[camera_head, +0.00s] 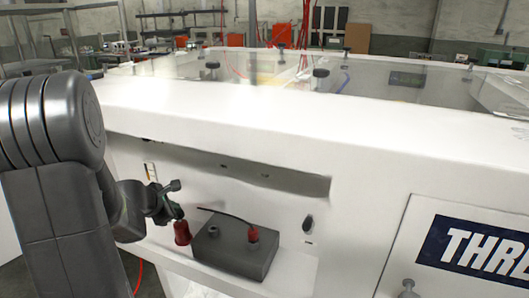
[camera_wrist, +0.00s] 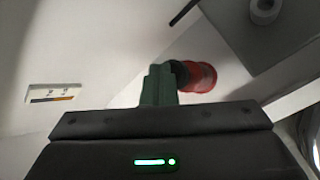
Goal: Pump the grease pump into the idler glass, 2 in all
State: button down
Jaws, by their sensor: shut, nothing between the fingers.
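A grey box-like block (camera_head: 237,255) sits in the recess of the white machine and may be the grease pump, though I cannot tell for sure. It has a round fitting (camera_head: 213,231), a thin dark lever (camera_head: 225,214) and a red cup-like part (camera_head: 253,235) on top. A second red cup-like part (camera_head: 182,233) stands at its left; it is also in the wrist view (camera_wrist: 203,77). Which is the idler glass I cannot tell. My gripper (camera_head: 176,213) is shut and empty, close above the left red part. Its green fingers (camera_wrist: 159,84) show in the wrist view, overlapping the red part's dark end.
The white machine's ledge (camera_head: 300,115) overhangs the recess. A dark knob (camera_head: 308,223) is on the wall right of the block. A small label (camera_wrist: 52,93) is on the left wall. A door with a blue sign (camera_head: 480,245) is at right.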

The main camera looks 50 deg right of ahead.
jog(key=shift+f+b, duration=0.35)
jog(key=shift+f, duration=0.05)
jog(key=shift+r, duration=0.15)
jog(key=shift+r+p, duration=0.7)
jog(key=shift+r, duration=0.2)
notch_tip(320, 180, up, 6)
jog(key=p, duration=0.5)
dwell(2.5)
